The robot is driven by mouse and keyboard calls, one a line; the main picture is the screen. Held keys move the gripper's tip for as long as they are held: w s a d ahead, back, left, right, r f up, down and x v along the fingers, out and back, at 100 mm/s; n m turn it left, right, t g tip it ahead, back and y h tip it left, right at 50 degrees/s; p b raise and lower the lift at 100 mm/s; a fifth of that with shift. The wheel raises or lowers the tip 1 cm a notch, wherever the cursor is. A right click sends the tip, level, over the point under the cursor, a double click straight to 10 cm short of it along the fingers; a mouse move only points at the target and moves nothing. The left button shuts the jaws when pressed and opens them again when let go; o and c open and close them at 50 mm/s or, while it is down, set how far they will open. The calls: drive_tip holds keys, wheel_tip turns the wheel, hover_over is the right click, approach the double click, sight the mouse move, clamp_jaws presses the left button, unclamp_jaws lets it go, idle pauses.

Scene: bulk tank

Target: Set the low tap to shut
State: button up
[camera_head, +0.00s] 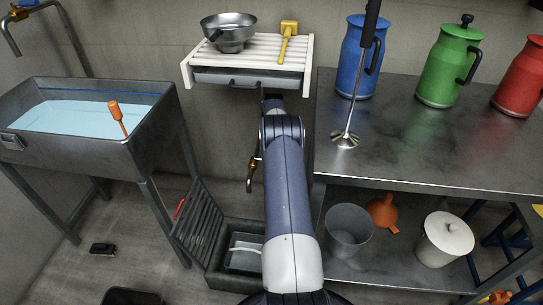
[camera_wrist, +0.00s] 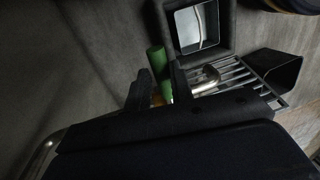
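The low tap (camera_head: 251,176) is a brass spout low on the wall, just left of my arm in the head view; my arm hides its lever there. In the wrist view its curved brass spout (camera_wrist: 206,80) lies over a grate, right of a green handle (camera_wrist: 158,62), which looks like its lever. My gripper (camera_wrist: 160,78) has its two dark fingers apart, with part of the green handle and some orange-brown metal showing between them. Whether a finger touches the handle I cannot tell. In the head view the gripper is hidden behind my arm.
A grey floor basin (camera_head: 215,265) with a hinged grate (camera_head: 200,222) stands below the tap. A water-filled tank (camera_head: 75,118) is at left, a white slatted rack (camera_head: 262,50) above. A steel bench (camera_head: 430,145) with several jugs and a shelf below stands close on the right.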

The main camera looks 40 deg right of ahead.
drive_tip(key=o, duration=0.4)
